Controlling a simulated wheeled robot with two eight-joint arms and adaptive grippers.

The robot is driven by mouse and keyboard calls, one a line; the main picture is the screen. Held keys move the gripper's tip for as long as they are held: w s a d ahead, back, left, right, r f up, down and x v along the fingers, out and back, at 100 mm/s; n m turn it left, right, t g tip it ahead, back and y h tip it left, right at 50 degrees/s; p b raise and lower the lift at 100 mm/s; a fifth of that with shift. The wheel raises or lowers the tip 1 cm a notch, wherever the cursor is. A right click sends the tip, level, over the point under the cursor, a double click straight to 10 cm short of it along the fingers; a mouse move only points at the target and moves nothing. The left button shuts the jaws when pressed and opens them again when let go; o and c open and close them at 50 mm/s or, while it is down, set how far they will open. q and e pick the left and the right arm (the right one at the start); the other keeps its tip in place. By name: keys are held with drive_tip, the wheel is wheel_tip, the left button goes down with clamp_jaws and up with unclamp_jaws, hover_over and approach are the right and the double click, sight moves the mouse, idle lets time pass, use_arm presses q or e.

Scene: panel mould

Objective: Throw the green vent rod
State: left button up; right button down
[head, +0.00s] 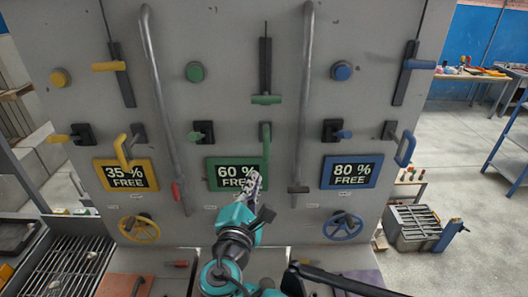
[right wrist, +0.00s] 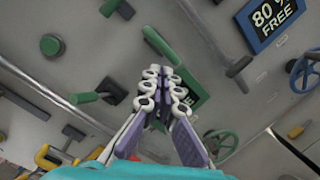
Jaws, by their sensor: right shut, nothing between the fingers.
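The grey panel carries several green controls, and I cannot tell for certain which is the vent rod. A green crossbar (head: 266,99) sits low in a dark slot. My right gripper (head: 253,179) is shut and empty, in front of the plate's right part, below the upright handle. My left gripper is out of view.
Grey pipes (head: 306,100) run down the panel on both sides of the green column. Yellow controls and a yellow wheel (head: 140,228) are at left, blue controls and a blue wheel (head: 344,226) at right. A grey bin (head: 413,225) stands on the floor at right.

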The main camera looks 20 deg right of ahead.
drive_tip(key=s+n, duration=0.2)
drive_tip(key=n, duration=0.4)
drive_tip(key=n+p, duration=0.4)
drive_tip(key=n, duration=0.1)
approach(264, 150)
drive_tip(key=x, duration=0.6)
drive_tip(key=shift+w+d, duration=0.15)
drive_tip(key=shift+d, duration=0.2)
drive_tip(key=shift+w, duration=0.1)
drive_tip(key=shift+b, duration=0.35)
drive_tip(key=b+x, duration=0.1)
drive_tip(key=x, duration=0.2)
drive_tip(key=shift+w+a, duration=0.1)
drive_tip(key=shift+w, duration=0.4)
drive_tip(key=shift+s+r, duration=0.1)
drive_tip(key=shift+r, duration=0.05)
